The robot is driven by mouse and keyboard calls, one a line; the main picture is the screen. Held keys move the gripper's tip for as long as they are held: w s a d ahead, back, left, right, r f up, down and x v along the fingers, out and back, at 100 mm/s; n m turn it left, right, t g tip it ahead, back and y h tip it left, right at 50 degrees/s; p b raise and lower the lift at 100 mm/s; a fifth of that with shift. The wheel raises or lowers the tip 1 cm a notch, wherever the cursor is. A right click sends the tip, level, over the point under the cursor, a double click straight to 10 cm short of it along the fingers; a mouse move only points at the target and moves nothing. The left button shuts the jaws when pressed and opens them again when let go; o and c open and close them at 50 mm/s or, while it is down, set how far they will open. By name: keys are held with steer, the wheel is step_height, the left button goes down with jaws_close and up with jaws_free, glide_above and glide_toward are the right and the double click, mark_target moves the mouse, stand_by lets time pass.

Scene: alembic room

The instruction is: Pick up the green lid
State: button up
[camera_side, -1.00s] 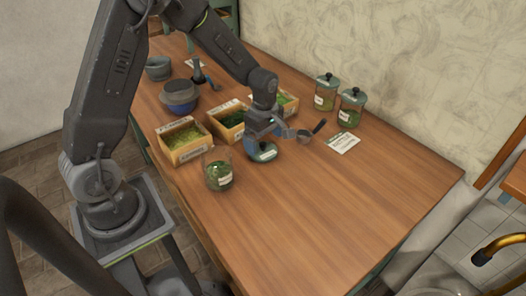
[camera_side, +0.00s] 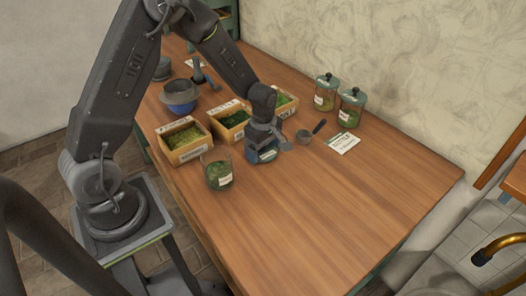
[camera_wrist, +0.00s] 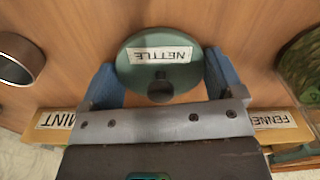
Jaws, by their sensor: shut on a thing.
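The green lid (camera_wrist: 160,65) is a round disc with a dark knob and a white label reading NETTLE. In the side view the lid (camera_side: 266,156) is low at the table, partly hidden by my gripper (camera_side: 262,148). In the wrist view the blue fingers of my gripper (camera_wrist: 160,78) are shut on the lid, one on each side of its rim. I cannot tell whether the lid touches the table.
An open glass jar of herbs (camera_side: 218,172) stands close by on the left. Wooden herb crates (camera_side: 184,142) line up behind. A metal scoop (camera_side: 306,136), a paper card (camera_side: 343,143) and two lidded jars (camera_side: 349,108) are to the right. The table front (camera_side: 320,215) is clear.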

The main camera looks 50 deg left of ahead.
steer(key=shift+r, duration=0.45)
steer(key=r, duration=0.4)
steer(key=shift+s+a, duration=0.2)
steer(key=shift+a, duration=0.2)
steer(key=s+a+r, duration=0.6)
steer(key=a, duration=0.2)
steer(key=s+d+r, duration=0.5)
steer(key=s+d, duration=0.4)
steer(key=d, duration=0.2)
steer(key=shift+a+f, duration=0.15)
steer(key=shift+f, duration=1.3)
steer(key=shift+a+f, duration=0.1)
steer(key=shift+f, duration=1.35)
steer(key=shift+f, duration=0.15)
steer(key=o, duration=0.7)
